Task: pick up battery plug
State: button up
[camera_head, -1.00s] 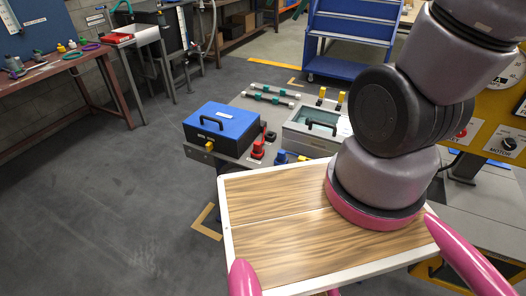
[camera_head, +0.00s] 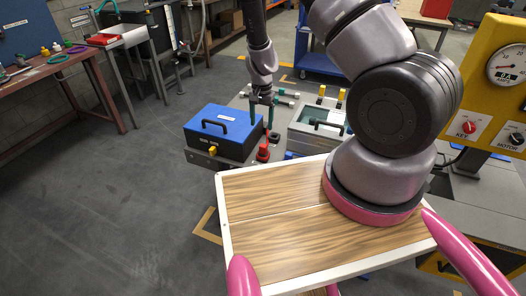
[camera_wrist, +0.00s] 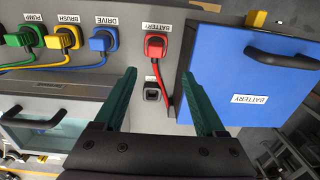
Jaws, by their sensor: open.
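The red battery plug (camera_wrist: 155,46) sits at the label BATTERY on the grey panel in the wrist view. Its red cable runs from it toward the blue box. A dark empty-looking socket (camera_wrist: 152,92) is between the plug and my wrist. In the head view the red plug (camera_head: 262,152) stands by the right front corner of the blue box. My gripper (camera_wrist: 159,74) is open and empty, its two green fingers on either side of the plug's line, fingertips short of the plug in the picture. It hangs over the panel in the head view (camera_head: 262,122).
A blue battery box (camera_wrist: 245,75) with a black handle stands beside the plug, close to one finger. Blue (camera_wrist: 103,41), yellow (camera_wrist: 66,39) and green (camera_wrist: 28,38) plugs line the same panel. A clear-lidded box (camera_head: 318,130) stands right of my gripper. My wood-topped deck is in front.

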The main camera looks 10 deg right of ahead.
aim_at(263, 145)
jog(key=f, duration=1.1)
jog(key=shift+s+d+f, duration=0.25)
jog(key=shift+s+f, duration=0.05)
jog(key=shift+f, duration=0.05)
grip_shut()
